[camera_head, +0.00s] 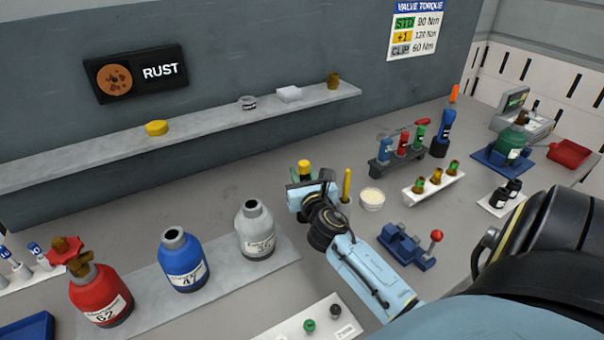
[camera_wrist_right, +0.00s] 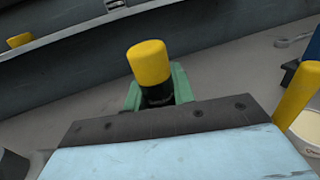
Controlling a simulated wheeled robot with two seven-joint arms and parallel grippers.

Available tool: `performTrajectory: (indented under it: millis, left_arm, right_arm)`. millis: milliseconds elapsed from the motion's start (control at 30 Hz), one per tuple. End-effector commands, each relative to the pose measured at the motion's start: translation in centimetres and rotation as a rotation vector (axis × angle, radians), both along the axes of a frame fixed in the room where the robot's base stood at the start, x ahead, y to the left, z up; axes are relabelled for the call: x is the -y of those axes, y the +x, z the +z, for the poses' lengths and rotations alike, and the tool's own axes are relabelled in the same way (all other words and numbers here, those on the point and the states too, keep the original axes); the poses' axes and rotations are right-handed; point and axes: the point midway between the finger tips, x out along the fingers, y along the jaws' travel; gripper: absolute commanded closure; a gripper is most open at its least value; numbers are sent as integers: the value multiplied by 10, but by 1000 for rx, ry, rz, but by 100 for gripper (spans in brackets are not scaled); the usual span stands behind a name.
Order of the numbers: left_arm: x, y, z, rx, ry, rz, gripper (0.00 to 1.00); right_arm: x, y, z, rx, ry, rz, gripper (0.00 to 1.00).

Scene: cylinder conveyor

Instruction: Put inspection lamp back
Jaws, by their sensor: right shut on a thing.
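The inspection lamp, as far as I can tell, is the upright thing with a yellow top (camera_head: 304,164) and a black body. In the right wrist view its yellow head (camera_wrist_right: 149,63) stands above green fingers on both sides. My right gripper (camera_head: 309,181) is shut on it, near the middle of the bench. The lower part of the lamp is hidden behind the gripper, so I cannot tell whether it touches the bench. My left gripper is not in view.
A yellow stick (camera_head: 347,184) in a holder and a white-filled dish (camera_head: 372,199) stand close right of the gripper. A grey bottle (camera_head: 255,232) and a blue bottle (camera_head: 183,262) stand left. A blue fixture (camera_head: 405,247) lies right. A wall shelf (camera_head: 200,128) runs behind.

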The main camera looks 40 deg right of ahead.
Motion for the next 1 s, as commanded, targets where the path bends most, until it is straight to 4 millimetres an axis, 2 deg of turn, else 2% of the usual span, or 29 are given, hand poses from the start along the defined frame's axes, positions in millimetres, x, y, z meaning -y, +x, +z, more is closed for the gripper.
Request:
performTrajectory:
  millis: [467, 500, 667, 1000]
  left_arm:
    - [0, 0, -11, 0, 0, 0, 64]
    - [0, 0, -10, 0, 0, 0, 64]
    - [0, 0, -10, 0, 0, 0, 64]
    - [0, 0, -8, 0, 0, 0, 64]
  right_arm:
    - [0, 0, -12, 0, -1, 0, 100]
    - [0, 0, -12, 0, -1, 0, 71]
    - [0, 0, -11, 0, -1, 0, 50]
    - [0, 0, -10, 0, 0, 0, 49]
